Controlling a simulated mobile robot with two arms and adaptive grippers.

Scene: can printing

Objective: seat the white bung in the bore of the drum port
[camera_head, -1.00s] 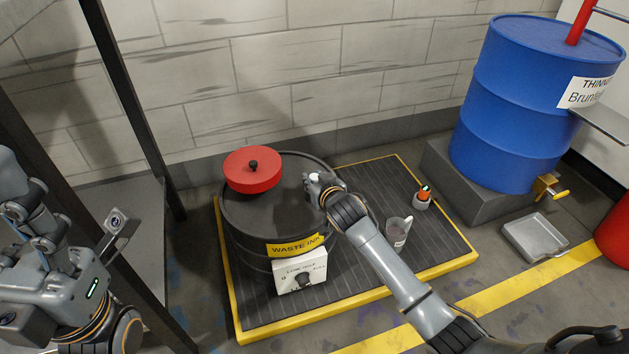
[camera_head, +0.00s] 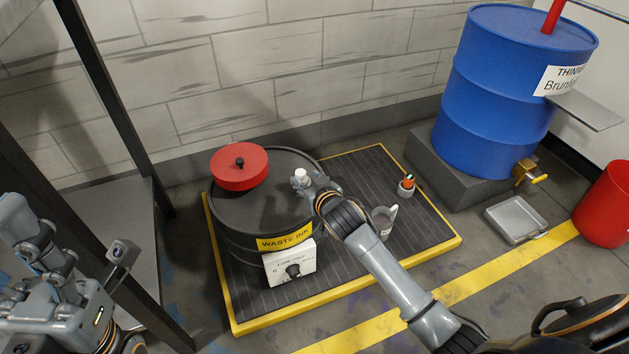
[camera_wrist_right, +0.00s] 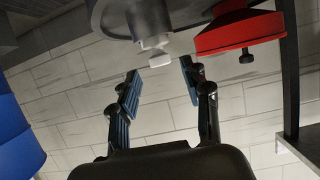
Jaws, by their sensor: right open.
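The white bung (camera_head: 300,173) shows at the top of the black waste-ink drum (camera_head: 262,212), beside my right gripper (camera_head: 301,184). In the right wrist view the white bung (camera_wrist_right: 160,60) appears beyond and between the open fingertips of my right gripper (camera_wrist_right: 159,72), with no finger clearly touching it. A dark cylindrical port (camera_wrist_right: 150,18) lies directly behind it, in line with it. I cannot tell how deep the bung sits in the bore. The bore itself is hidden. My left gripper (camera_head: 62,312) is at the lower left, away from the drum; its fingers are unclear.
A red lid (camera_head: 240,167) with a black knob lies on the drum's left side. A white dial box (camera_head: 290,264) is on its front. A beaker (camera_head: 383,222) and an orange-topped bottle (camera_head: 406,187) stand right on the yellow-edged pallet (camera_head: 440,212). A dark post (camera_head: 112,105) stands left.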

